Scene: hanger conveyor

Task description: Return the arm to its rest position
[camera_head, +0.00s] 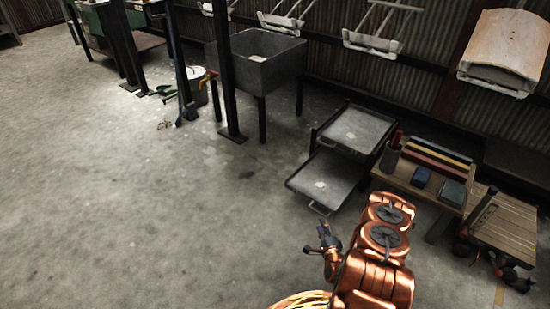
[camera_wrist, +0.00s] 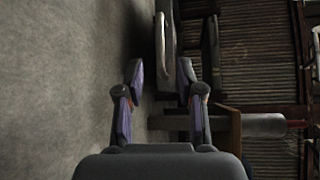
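My copper-coloured arm (camera_head: 378,255) is at the lower middle of the head view, folded close in front of me. My gripper (camera_head: 327,236) is at its left side, over bare floor. In the wrist view my gripper (camera_wrist: 160,76) has its two fingers spread apart. Nothing is held between them; floor and the edge of a cart show beyond the gap.
A two-tray cart (camera_head: 330,180) stands just beyond the arm. A wooden workbench (camera_head: 408,178) with coloured bars and a grey cylinder (camera_head: 389,161) is to its right. A metal sink (camera_head: 262,65) and hanging racks (camera_head: 375,42) line the wall. Open floor lies left.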

